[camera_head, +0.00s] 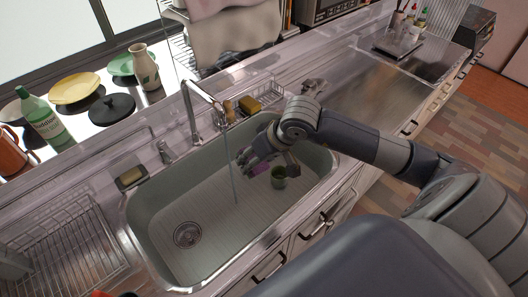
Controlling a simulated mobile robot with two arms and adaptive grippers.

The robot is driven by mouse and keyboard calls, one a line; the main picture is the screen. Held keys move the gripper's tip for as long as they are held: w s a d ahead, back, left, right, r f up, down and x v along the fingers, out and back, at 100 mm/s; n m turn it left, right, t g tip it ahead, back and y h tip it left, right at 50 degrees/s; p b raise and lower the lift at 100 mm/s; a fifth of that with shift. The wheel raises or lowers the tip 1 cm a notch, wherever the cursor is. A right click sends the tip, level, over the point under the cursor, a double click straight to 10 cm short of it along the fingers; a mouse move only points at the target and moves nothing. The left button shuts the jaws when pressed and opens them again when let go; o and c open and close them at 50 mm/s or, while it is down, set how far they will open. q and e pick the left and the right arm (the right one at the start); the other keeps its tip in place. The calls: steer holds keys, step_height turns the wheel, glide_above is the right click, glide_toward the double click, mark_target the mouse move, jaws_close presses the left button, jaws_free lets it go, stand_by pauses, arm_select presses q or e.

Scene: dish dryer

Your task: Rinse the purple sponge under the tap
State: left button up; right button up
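The purple sponge (260,169) shows in the sink, right at the fingers of my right gripper (265,161), which partly hide it. I cannot tell whether the fingers are closed on it or only around it. The tap (201,96) curves over the sink (200,215) from its back edge. A thin stream of water (231,168) falls from it into the basin, to the left of the sponge and apart from it. My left gripper is not in view.
A yellow-brown sponge (249,104) sits in a wire holder behind the sink. A wire rack (65,250) lies to the left. The basin's left part, around the drain (187,235), is clear.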

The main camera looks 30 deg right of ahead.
steer(key=w, duration=0.1)
steer(key=w+a, duration=0.1)
steer(key=w+f, duration=0.1)
steer(key=shift+w+a, duration=0.15)
steer(key=shift+w, duration=0.05)
steer(key=w, duration=0.1)
steer(key=w+b, duration=0.1)
steer(key=w+a+b, duration=0.1)
steer(key=shift+w+a+f, duration=0.1)
steer(key=shift+f, duration=0.15)
stand_by(0.4)
steer(key=shift+s+d+f+b, duration=0.1)
steer(key=shift+s+d+b, duration=0.15)
steer(key=shift+s, duration=0.35)
steer(key=shift+s+d+r+b, duration=0.1)
steer(key=shift+s+d+b, duration=0.2)
steer(key=shift+s, duration=0.35)
steer(key=shift+s+d+f+b, duration=0.1)
steer(key=shift+s+d+b, duration=0.15)
steer(key=shift+s, duration=0.35)
steer(key=shift+s+d+b, duration=0.3)
steer(key=shift+s+b, duration=0.2)
steer(key=shift+s, duration=0.45)
steer(key=shift+s+d+b, duration=0.3)
steer(key=shift+s+b, duration=0.2)
steer(key=shift+s, duration=0.45)
